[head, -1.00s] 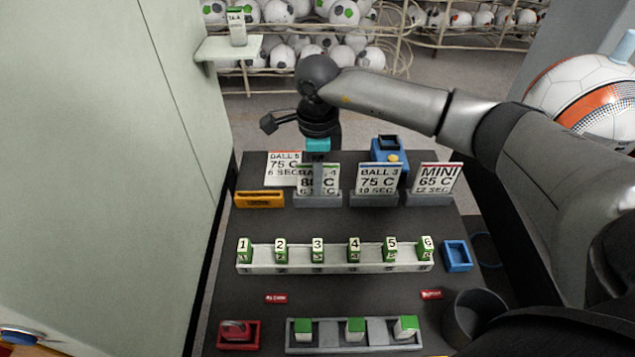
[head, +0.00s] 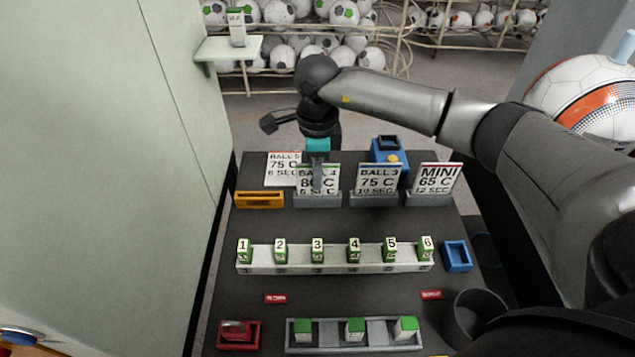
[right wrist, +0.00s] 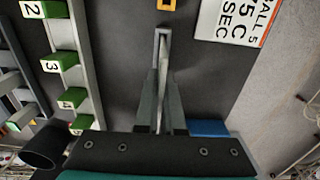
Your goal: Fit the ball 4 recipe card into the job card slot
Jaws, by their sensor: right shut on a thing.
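The ball 4 recipe card (head: 304,182), white with a green top edge, stands upright at its grey holder (head: 318,201) in the back row. My right gripper (head: 317,184) comes down from above and is shut on the card, its fingers covering part of the print. In the right wrist view the card (right wrist: 163,80) shows edge-on between the fingers (right wrist: 161,100), in line with the grey holder (right wrist: 161,34). I cannot tell whether its lower edge is clear of the holder. A yellow-orange slotted block (head: 259,200), apparently the job card slot, is just left. My left gripper is out of view.
The ball 5 card (head: 281,169) lies behind the orange block. Ball 3 (head: 377,179) and mini (head: 436,178) cards stand to the right. A blue device (head: 387,149) is behind them. A numbered rack (head: 335,268) crosses mid-table. A tall pale panel (head: 190,150) borders the left.

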